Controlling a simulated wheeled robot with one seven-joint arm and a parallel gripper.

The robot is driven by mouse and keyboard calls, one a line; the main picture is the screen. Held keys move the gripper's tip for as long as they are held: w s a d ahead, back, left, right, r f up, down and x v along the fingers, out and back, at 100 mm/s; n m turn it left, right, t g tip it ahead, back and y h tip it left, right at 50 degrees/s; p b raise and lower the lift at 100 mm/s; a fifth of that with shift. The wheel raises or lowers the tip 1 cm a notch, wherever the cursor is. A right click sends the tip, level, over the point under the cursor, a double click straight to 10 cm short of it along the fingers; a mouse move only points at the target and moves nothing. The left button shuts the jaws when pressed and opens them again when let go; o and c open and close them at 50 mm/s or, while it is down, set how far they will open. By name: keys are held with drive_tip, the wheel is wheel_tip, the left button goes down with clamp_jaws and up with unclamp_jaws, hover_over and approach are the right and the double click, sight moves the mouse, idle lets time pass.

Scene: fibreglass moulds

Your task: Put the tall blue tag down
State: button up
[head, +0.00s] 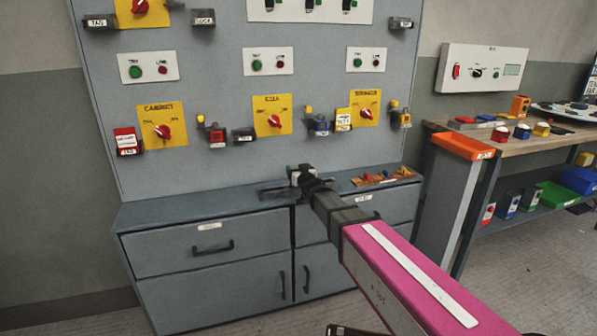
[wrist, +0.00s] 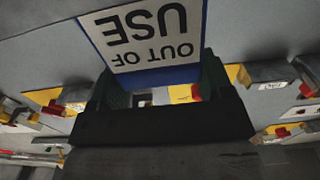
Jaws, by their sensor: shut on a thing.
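The tall blue tag (wrist: 145,38) fills the upper middle of the wrist view. It has a white face that reads "OUT OF USE" upside down, with a blue border and a blue lower band. My gripper (wrist: 160,82) is shut on its blue end, one dark finger on each side. In the head view my gripper (head: 298,181) is above the grey cabinet top (head: 200,208), in front of the panel. The tag cannot be made out clearly there, and whether it touches anything is unclear.
The grey panel (head: 210,165) carries yellow switch plates (head: 272,116), hooks and small padlocks. An orange tray of small parts (head: 383,178) lies on the cabinet's right end. The cabinet top's left part is clear. A workbench (head: 560,140) and an orange-topped bin (head: 463,146) stand right.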

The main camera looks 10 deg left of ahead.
drive_tip(key=shift+f, duration=0.1)
drive_tip(key=o, duration=0.9)
drive_tip(key=v, duration=1.2)
drive_tip(key=d+f+m+g+h, duration=0.2)
drive_tip(key=d+f+g+h, duration=0.15)
drive_tip(key=d+f, duration=0.55)
drive_tip(key=d+f+m+g+h, duration=0.2)
drive_tip(key=d+f+h, duration=0.3)
drive_tip(key=d, duration=0.7)
drive_tip(key=s+d+f+m+g, duration=0.1)
drive_tip(key=s+d+f+g, duration=0.3)
drive_tip(key=s+d, duration=0.3)
drive_tip(key=s+d+f+m+g+h, duration=0.1)
drive_tip(key=s+d+f+g, duration=0.3)
drive_tip(key=s+d, duration=0.3)
drive_tip(key=d+g, duration=0.1)
drive_tip(key=d, duration=0.2)
drive_tip(key=shift+s+f+g, duration=0.35)
